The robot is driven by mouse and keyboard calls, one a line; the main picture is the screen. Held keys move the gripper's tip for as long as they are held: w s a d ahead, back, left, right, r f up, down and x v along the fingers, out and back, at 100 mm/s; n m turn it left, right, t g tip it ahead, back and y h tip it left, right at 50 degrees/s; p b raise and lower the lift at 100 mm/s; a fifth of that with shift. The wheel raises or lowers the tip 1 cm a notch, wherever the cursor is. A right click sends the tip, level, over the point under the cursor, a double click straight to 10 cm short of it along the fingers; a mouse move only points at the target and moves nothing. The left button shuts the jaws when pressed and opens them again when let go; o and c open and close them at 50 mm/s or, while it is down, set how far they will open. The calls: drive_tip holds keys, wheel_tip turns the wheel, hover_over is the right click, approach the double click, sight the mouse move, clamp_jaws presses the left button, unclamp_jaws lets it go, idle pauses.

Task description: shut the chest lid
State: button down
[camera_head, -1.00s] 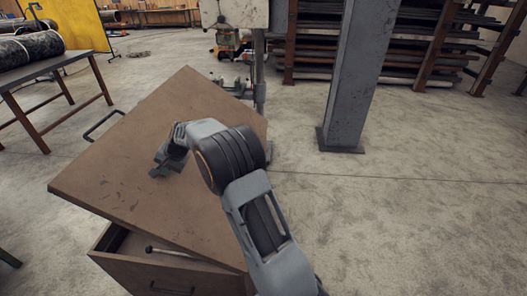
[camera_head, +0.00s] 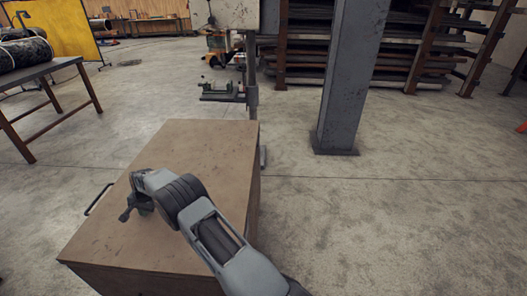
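The chest (camera_head: 248,205) is a brown wooden box in the lower left-middle of the head view. Its flat lid (camera_head: 200,145) lies down over the top, and no gap shows along the edges in view. My gripper (camera_head: 128,213) is over the left part of the lid, pointing down and left, close to the surface. Whether it touches the lid I cannot tell. Its fingers are small and dark here, and their opening is unclear. My arm hides the lid's near right part.
A dark handle (camera_head: 99,199) sticks out at the chest's left side. A grey steel column (camera_head: 350,80) stands behind to the right. A table with black pipes (camera_head: 40,73) stands at the left. A machine (camera_head: 230,90) stands behind the chest. Floor at the right is clear.

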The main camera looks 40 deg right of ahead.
drive_tip(key=shift+s+f, duration=0.25)
drive_tip(key=shift+f, duration=0.5)
drive_tip(key=shift+d+r, duration=0.1)
drive_tip(key=shift+r, duration=0.35)
drive_tip(key=b+v, duration=0.2)
drive_tip(key=v, duration=1.2)
drive_tip(key=s+f+n+g, duration=0.1)
drive_tip(key=s+f+n, duration=0.2)
drive_tip(key=s+n, duration=0.15)
drive_tip(key=s+d+r+n+h, duration=0.1)
drive_tip(key=s+d+r, duration=0.1)
drive_tip(key=s, duration=0.8)
drive_tip(key=s+d+r+n+t, duration=0.1)
drive_tip(key=s+r, duration=0.4)
drive_tip(key=s, duration=0.6)
drive_tip(key=s+d+r+n+t+h, duration=0.1)
drive_tip(key=s+d+r+n, duration=0.1)
drive_tip(key=s, duration=0.8)
drive_tip(key=shift+s+d+r+n+h, duration=0.2)
drive_tip(key=shift+d+r+n+h, duration=0.15)
drive_tip(key=shift+d+r, duration=0.4)
